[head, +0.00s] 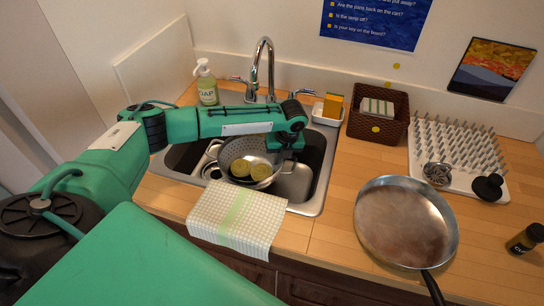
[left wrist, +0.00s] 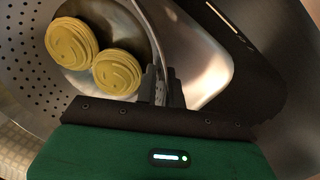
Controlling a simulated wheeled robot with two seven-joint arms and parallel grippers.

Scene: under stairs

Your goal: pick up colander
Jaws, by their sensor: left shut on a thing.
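The colander (head: 243,148) is a metal bowl with small holes, in or over the sink (head: 318,170). Two yellow round things (head: 261,171) lie in it. In the left wrist view the colander (left wrist: 28,70) fills the left side, with the yellow things (left wrist: 72,42) inside. My left gripper (head: 280,149) points down at the colander's right side. In the left wrist view its fingers (left wrist: 158,85) are shut on the colander's thin rim. Whether the colander touches the sink bottom is hidden. My right gripper is not in view.
A checked towel (head: 236,220) hangs over the counter edge in front of the sink. The faucet (head: 263,65) and soap bottle (head: 206,85) stand behind. A pan (head: 405,222), brown basket (head: 358,125) and drying rack (head: 456,145) occupy the right counter.

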